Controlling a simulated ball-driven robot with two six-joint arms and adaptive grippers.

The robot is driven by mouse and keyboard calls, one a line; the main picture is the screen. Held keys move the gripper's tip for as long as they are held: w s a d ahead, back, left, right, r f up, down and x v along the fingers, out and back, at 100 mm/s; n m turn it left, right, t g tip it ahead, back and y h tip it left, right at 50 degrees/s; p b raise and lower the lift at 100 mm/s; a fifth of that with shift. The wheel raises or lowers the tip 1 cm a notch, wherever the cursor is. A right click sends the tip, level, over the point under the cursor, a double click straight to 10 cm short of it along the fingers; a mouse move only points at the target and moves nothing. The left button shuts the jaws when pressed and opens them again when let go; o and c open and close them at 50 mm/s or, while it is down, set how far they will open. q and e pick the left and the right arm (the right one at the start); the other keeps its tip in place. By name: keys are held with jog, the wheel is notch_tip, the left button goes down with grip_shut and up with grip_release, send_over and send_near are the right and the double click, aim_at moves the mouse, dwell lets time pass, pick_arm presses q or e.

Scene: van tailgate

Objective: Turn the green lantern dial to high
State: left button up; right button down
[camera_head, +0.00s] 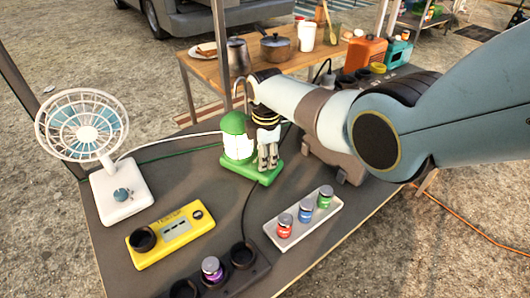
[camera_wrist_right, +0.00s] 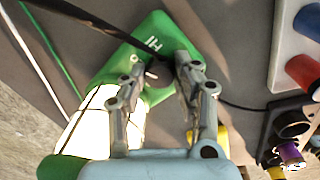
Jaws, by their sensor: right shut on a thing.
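The green lantern (camera_head: 236,140) stands upright on the dark table, with a green base (camera_head: 262,178) reaching toward the front right. In the right wrist view the lantern (camera_wrist_right: 98,118) glows bright white behind its cage, and "HI" is printed on its base (camera_wrist_right: 158,32). My right gripper (camera_head: 268,163) points down over the base, beside the lamp body. In the wrist view its fingertips (camera_wrist_right: 160,68) are close about the dial, just below the "HI" mark. My left gripper is not in view.
Cables cross the table. A wooden table (camera_head: 220,70) with pots is behind.

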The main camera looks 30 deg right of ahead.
jog(key=shift+w+m+p, duration=0.1)
jog(key=shift+m+p, duration=0.2)
jog(key=shift+m, duration=1.3)
jog(key=c, duration=1)
grip_release()
jog(key=shift+r, duration=0.1)
jog(key=r, duration=0.8)
jog(key=s+r, duration=0.1)
jog(key=r, duration=0.2)
jog(key=shift+a+r, duration=0.25)
jog(key=shift+r, duration=0.15)
